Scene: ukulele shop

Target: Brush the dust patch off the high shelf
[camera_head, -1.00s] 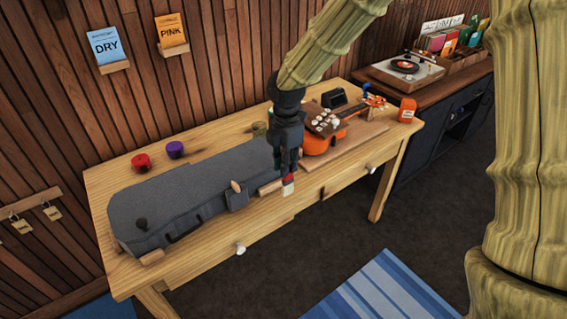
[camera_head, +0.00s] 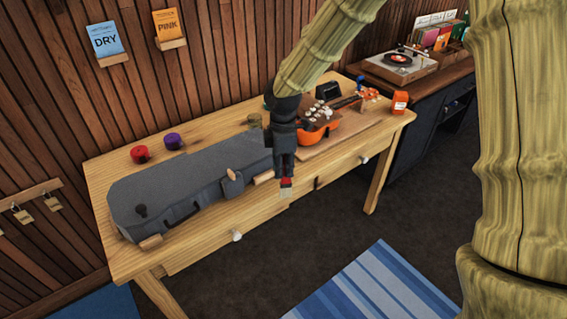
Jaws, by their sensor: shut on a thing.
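My gripper (camera_head: 285,172) points down in front of the wooden table's front edge in the picture. It is shut on a small brush (camera_head: 286,188) with a red part and pale bristles pointing down. The gripper hides most of the brush's handle. The bristles look clear of any surface. I cannot make out a high shelf or a dust patch in this view.
A record player (camera_head: 400,60) stands at back right. A blue striped rug (camera_head: 375,290) lies on open floor.

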